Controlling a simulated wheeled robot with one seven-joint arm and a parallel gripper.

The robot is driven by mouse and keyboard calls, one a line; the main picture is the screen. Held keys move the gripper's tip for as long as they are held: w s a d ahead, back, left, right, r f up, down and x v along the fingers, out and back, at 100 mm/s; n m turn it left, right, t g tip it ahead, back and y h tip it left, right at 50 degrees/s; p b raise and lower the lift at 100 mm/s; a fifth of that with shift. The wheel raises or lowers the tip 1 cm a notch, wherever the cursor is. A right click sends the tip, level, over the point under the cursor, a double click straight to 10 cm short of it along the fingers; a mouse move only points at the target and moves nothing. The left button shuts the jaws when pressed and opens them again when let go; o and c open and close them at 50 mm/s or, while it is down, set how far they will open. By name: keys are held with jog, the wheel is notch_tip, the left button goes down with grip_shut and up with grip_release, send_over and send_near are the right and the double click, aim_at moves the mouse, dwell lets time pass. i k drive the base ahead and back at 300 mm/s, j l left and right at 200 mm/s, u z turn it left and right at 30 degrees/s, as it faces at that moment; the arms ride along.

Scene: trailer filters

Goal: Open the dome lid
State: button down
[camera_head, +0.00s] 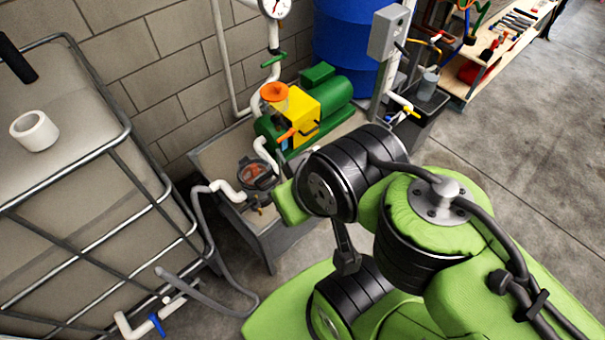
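A small round fitting with a dark rim and a clear, dome-like top (258,174) sits low on the grey stand, left of the green and yellow pump. Something orange-red shows through or inside it. It looks like the dome lid, and I cannot tell whether it is latched; it appears closed. My green and black arm fills the lower right, and its nearest visible part is just right of the fitting.
A green pump (327,91) with a yellow housing (305,101) stands on the grey stand (222,151). White pipe (226,191) joins the fitting from the left. A caged tank (75,165) fills the left. A blue barrel (345,38) and grey box (388,33) stand behind. Floor at right is clear.

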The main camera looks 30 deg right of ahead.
aim_at(246, 160)
jog(key=z, duration=0.2)
jog(key=i+j+u, duration=0.1)
jog(key=j, duration=0.25)
jog(key=i+j+u, duration=0.1)
jog(key=i+j, duration=0.15)
jog(key=j, duration=0.15)
jog(key=i+j+u, duration=0.1)
jog(key=i+j, duration=0.1)
jog(key=j, duration=0.1)
